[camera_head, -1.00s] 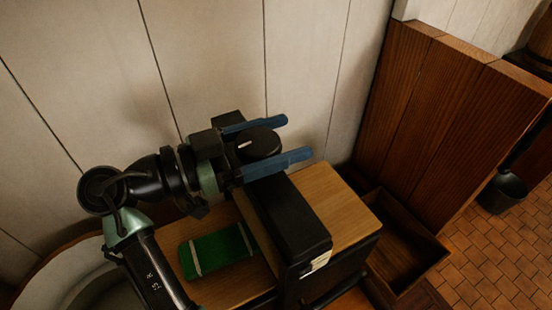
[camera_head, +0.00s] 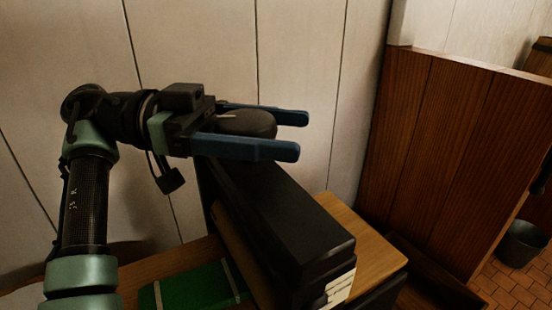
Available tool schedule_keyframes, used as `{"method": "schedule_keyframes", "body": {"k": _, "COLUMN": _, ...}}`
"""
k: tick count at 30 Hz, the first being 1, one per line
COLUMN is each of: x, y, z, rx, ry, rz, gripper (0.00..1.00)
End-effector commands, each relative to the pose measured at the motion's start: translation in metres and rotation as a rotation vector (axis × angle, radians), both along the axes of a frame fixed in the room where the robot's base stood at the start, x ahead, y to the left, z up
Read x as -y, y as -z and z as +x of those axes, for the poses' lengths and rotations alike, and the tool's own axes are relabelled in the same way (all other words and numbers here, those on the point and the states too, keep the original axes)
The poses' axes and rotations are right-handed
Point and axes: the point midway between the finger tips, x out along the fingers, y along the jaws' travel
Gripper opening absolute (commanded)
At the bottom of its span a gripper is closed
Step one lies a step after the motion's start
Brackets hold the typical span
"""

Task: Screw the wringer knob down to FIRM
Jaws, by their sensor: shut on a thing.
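The wringer knob (camera_head: 250,123) is black and round, with a pale pointer mark on top. It sits on top of the black wringer housing (camera_head: 285,220), at its far end. My gripper (camera_head: 297,135) reaches in from the left, with one blue finger on the near side of the knob and one on the far side. It is shut on the knob, and the fingertips extend past it to the right. The near finger hides part of the knob's side. A pale label (camera_head: 340,288) shows on the housing's near end, too small to read.
A green block with pale bands (camera_head: 190,288) lies on a wooden board left of the housing. More wooden top (camera_head: 365,240) is to the right. A pale plank wall (camera_head: 300,60) stands close behind, and a tall wooden partition (camera_head: 440,150) at right. A bucket (camera_head: 522,243) stands on the tiled floor.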

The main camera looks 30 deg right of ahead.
Motion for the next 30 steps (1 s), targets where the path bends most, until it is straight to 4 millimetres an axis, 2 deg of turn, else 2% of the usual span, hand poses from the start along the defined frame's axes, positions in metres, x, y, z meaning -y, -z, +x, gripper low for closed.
{"method": "schedule_keyframes", "body": {"k": 1, "x": -0.0006, "y": 0.0050, "z": -0.0001, "rx": 0.002, "ry": 0.014, "rz": 0.005, "gripper": 0.23}}
{"method": "schedule_keyframes", "body": {"k": 25, "x": -0.0012, "y": -0.0002, "z": -0.0024, "rx": 0.002, "ry": 0.083, "rz": -0.003, "gripper": 0.23}}
{"method": "schedule_keyframes", "body": {"k": 26, "x": -0.0012, "y": -0.0002, "z": -0.0024, "rx": 0.002, "ry": 0.083, "rz": -0.003, "gripper": 0.84}}
{"method": "schedule_keyframes", "body": {"k": 28, "x": -0.0012, "y": -0.0002, "z": -0.0024, "rx": 0.002, "ry": 0.082, "rz": -0.003, "gripper": 0.97}}
{"method": "schedule_keyframes", "body": {"k": 30, "x": -0.0011, "y": -0.0002, "z": -0.0023, "rx": 0.001, "ry": 0.082, "rz": -0.002, "gripper": 1.00}}
